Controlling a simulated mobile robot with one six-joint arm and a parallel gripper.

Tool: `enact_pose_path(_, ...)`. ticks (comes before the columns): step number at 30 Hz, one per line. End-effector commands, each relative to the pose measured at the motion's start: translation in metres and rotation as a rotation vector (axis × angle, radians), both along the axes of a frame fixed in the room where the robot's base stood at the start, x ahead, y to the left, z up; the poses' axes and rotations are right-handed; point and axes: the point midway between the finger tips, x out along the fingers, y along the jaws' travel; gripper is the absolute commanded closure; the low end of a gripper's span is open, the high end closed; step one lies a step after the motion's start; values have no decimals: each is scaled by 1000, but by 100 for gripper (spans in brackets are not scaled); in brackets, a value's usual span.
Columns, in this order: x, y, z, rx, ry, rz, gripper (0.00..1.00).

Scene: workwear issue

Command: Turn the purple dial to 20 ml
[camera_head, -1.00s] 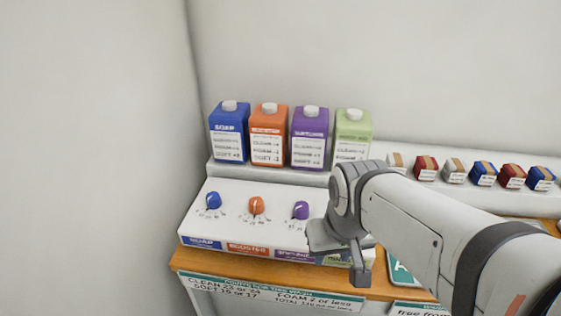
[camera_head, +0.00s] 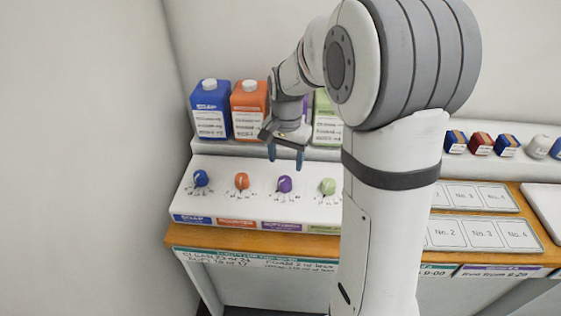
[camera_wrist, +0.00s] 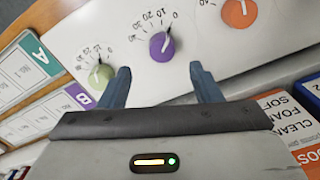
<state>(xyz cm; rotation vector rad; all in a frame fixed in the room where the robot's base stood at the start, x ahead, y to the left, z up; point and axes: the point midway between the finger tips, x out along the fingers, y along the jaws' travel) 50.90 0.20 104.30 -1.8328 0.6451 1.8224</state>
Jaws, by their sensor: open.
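The purple dial (camera_head: 284,184) is on the white sloped panel, third from the left; it also shows in the wrist view (camera_wrist: 161,46). Its white pointer mark aims near the 0 end of its printed scale, which runs up to 40. My gripper (camera_head: 286,156) is open and empty, its two blue fingers pointing down just above and behind the purple dial. In the wrist view the fingertips (camera_wrist: 160,70) lie to either side of the dial's lower edge, apart from it. The purple bottle (camera_head: 304,108) is mostly hidden behind my arm.
The orange dial (camera_head: 241,181) and the green dial (camera_head: 327,187) flank the purple one, with the blue dial (camera_head: 201,178) at far left. Blue (camera_head: 211,112) and orange (camera_head: 250,112) bottles stand on the ledge behind. My arm covers the panel's right side.

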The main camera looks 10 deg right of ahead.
Motion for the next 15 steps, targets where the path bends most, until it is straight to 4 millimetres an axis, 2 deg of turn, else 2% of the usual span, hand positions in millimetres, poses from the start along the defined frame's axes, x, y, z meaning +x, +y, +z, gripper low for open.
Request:
enact_pose_path(5, 6, 0, -14, 0, 11, -25, 42)
enact_pose_path(15, 5, -1, -65, 0, 11, -24, 42)
